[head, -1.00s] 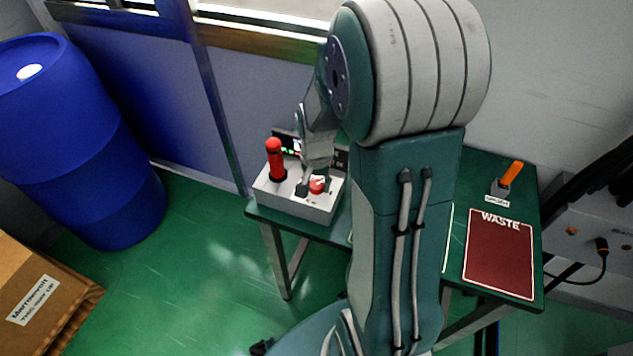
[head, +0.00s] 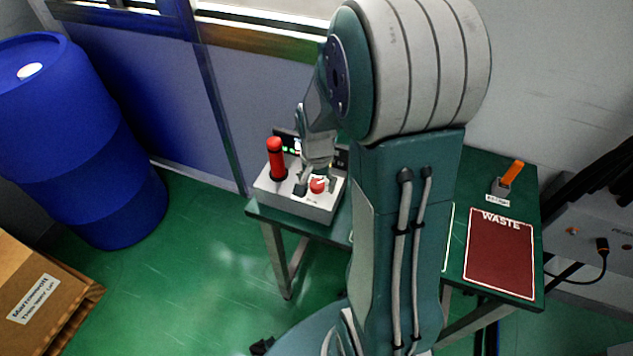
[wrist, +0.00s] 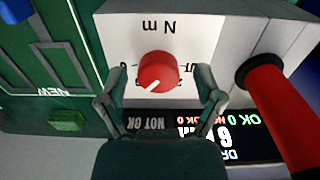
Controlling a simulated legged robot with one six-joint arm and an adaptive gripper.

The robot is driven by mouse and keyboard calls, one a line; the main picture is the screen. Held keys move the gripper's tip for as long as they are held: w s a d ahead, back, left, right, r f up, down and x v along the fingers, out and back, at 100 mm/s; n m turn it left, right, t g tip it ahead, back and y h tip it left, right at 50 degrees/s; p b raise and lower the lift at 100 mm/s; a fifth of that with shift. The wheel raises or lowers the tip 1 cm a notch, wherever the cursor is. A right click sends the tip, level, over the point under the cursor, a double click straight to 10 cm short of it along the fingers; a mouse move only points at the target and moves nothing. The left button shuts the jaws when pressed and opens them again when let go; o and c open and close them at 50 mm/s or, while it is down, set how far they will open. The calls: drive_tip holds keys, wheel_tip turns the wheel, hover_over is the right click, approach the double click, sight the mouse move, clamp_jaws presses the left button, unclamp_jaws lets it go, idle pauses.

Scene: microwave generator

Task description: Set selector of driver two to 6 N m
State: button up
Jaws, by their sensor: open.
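The selector is a round red knob (wrist: 158,70) with a white pointer line, on a light grey box under the upside-down print "N m". In the wrist view its pointer aims to the lower left. My gripper (wrist: 160,84) is open, one finger on each side of the knob, with visible gaps. In the head view the knob (head: 317,186) sits on the box (head: 297,205) just under my gripper (head: 313,182). A dark display (wrist: 222,135) shows a large digit and OK and NOT OK text, partly hidden by my gripper.
A red-handled driver (head: 276,158) stands upright in the box, close beside my gripper. A green table (head: 500,172) bears a red WASTE mat (head: 500,255) and an orange-handled item (head: 512,173) at right. A blue barrel (head: 85,150) stands at left.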

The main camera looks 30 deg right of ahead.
sight(316, 183)
wheel_tip(316, 183, up, 12)
idle(0.6)
drive_tip(key=s+a+r+n+t, duration=0.5)
drive_tip(key=s+a+r+n, duration=0.4)
drive_tip(key=s, duration=0.3)
drive_tip(key=shift+s+a+n+t, duration=0.3)
drive_tip(key=shift+s+a, duration=0.1)
drive_tip(key=shift+a, duration=0.5)
idle(0.4)
